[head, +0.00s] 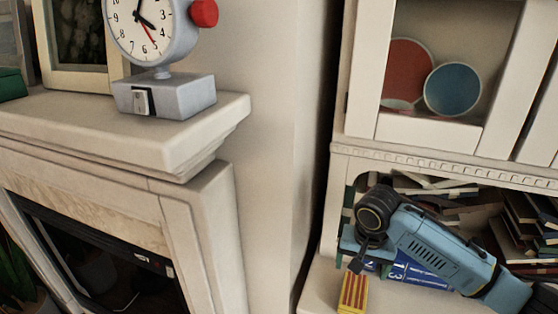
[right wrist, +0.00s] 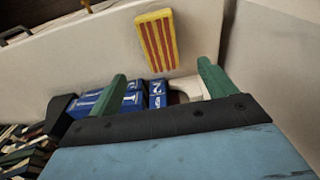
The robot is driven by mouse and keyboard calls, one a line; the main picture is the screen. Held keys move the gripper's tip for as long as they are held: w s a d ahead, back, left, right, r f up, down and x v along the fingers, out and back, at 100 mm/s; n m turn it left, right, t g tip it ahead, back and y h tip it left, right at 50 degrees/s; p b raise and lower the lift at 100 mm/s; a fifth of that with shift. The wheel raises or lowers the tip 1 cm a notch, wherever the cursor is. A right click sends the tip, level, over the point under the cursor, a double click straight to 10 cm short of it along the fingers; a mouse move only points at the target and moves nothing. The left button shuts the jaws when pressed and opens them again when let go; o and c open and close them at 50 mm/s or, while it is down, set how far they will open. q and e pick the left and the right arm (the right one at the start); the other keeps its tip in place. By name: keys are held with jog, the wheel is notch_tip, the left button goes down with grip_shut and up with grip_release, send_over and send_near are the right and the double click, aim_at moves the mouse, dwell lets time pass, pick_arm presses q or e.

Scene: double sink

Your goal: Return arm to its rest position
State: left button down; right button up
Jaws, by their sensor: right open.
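My right arm (head: 430,240), light blue with black joints, reaches in from the lower right of the head view, in front of the cabinet's open shelf. In the right wrist view my right gripper (right wrist: 162,76) is open, its two green fingers well apart with nothing held between them. A yellow and red striped box (right wrist: 157,40) is beyond the fingertips, apart from them; it also shows in the head view (head: 353,293). Blue blocks with white digits (right wrist: 157,94) show behind the fingers. My left gripper is not in view.
A white cabinet (head: 455,151) holds a red plate (head: 408,62) and a blue bowl (head: 453,89) above, and several books (head: 520,222) below. A mantel (head: 200,135) at left carries a clock (head: 165,95). Bare wall separates the mantel and cabinet.

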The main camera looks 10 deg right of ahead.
jog(key=s+a+f+n+t+y, duration=0.1)
jog(key=s+a+f+n, duration=0.2)
jog(key=s+a, duration=0.25)
jog(key=s+a+f+n+y, duration=0.1)
jog(key=s+a+f+n, duration=0.2)
jog(key=s+a, duration=0.3)
jog(key=s+d+n+t+h, duration=0.15)
jog(key=s+d, duration=0.35)
jog(key=s, duration=0.8)
notch_tip(320, 180, down, 23)
jog(key=s+g, duration=0.1)
jog(key=s+d+f+n+g+b, duration=0.1)
jog(key=s+d+f, duration=0.2)
jog(key=s+f, duration=1.3)
jog(key=shift+s+f+g, duration=0.2)
jog(key=shift+f+g, duration=0.15)
jog(key=shift+f, duration=0.25)
